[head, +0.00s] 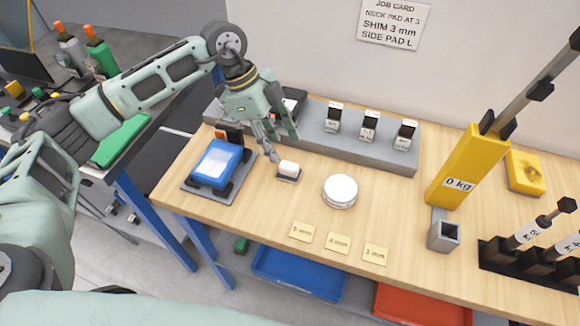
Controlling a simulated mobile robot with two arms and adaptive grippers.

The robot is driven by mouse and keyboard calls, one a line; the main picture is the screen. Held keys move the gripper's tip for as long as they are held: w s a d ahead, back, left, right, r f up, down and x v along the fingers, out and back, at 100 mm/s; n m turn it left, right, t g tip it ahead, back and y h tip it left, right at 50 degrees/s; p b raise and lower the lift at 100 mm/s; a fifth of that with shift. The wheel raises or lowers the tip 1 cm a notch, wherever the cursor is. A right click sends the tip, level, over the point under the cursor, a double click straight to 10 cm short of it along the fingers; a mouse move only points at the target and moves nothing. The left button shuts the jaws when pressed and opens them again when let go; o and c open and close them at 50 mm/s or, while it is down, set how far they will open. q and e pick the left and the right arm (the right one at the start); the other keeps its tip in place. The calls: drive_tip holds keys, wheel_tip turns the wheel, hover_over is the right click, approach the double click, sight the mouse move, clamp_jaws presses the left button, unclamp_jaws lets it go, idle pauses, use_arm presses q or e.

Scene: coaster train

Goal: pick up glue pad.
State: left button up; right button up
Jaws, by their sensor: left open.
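No label marks the glue pad, so I cannot tell for certain which item it is. A small white block (289,168) sits on a small dark plate on the wooden bench. A blue pad with a pale top (217,163) lies on a grey tray (189,185) to its left. A round white tin (340,191) stands to the right. My left gripper (283,148) is open and points down, just behind and above the small white block, with no object seen between its fingers. My right gripper is not in view.
A grey rack (385,152) with labelled blocks runs along the back. Yellow cards (338,243) lie near the front edge. A yellow weight post (466,165) and dark holders (515,262) stand at right. Blue (300,275) and red (415,308) bins are below.

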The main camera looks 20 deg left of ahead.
sight(289, 165)
use_arm(q)
drive_tip(key=p+x, duration=0.2)
drive_tip(key=x, duration=0.3)
drive_tip(key=shift+s+d+f, duration=0.15)
drive_tip(key=shift+d+f, duration=0.05)
drive_tip(key=shift+f, duration=0.05)
drive_tip(key=shift+d+f, duration=0.1)
drive_tip(key=shift+f, duration=0.2)
drive_tip(key=shift+c, duration=0.3)
clamp_jaws()
